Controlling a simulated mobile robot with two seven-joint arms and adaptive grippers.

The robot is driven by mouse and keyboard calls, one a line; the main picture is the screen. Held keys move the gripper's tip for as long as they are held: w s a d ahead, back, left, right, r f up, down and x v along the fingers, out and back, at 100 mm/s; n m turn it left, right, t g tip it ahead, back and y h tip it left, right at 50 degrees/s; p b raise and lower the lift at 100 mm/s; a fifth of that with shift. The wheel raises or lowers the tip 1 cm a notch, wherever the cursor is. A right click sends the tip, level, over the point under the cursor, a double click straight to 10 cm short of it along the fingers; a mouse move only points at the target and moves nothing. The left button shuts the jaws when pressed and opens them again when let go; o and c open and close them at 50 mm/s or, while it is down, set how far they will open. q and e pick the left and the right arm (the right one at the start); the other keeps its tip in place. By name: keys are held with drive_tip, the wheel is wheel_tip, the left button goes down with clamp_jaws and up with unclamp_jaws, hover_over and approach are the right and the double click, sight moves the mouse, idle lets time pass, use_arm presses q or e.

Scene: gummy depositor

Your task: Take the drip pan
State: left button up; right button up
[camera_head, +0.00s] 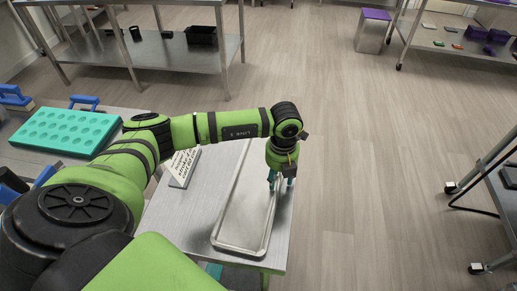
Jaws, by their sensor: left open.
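The drip pan (240,215) is a long, shallow silver tray lying flat on the metal table (190,225). It runs from near the table's front edge back towards the far side. My left gripper (281,184) points down at the pan's right long edge, with its teal fingers apart and nothing seen between them. I cannot tell whether the fingers touch the pan's rim. My left arm and gripper hide part of the pan's far end. My right gripper is out of view.
A teal mould tray (65,130) with blue handles lies further left. A metal shelf table (160,50) stands at the back, and wheeled racks (460,45) stand at the right. The floor right of the table is clear.

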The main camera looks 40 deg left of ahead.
use_arm(q)
drive_tip(key=shift+w+f, duration=0.1)
drive_tip(key=shift+f, duration=0.1)
drive_tip(key=c, duration=0.9)
drive_tip(key=shift+r, duration=0.1)
clamp_jaws()
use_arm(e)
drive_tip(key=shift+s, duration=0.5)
use_arm(q)
drive_tip(key=shift+r, duration=0.45)
drive_tip(key=r, duration=0.1)
drive_tip(key=r+b, duration=0.1)
drive_tip(key=w+r+b, duration=0.1)
drive_tip(key=shift+d+r, duration=0.3)
drive_tip(key=w+d+r+b, duration=0.3)
drive_tip(key=w+d+r, duration=0.2)
drive_tip(key=w, duration=0.3)
drive_tip(key=shift+w+d+r, duration=0.4)
drive_tip(key=shift+r, duration=0.35)
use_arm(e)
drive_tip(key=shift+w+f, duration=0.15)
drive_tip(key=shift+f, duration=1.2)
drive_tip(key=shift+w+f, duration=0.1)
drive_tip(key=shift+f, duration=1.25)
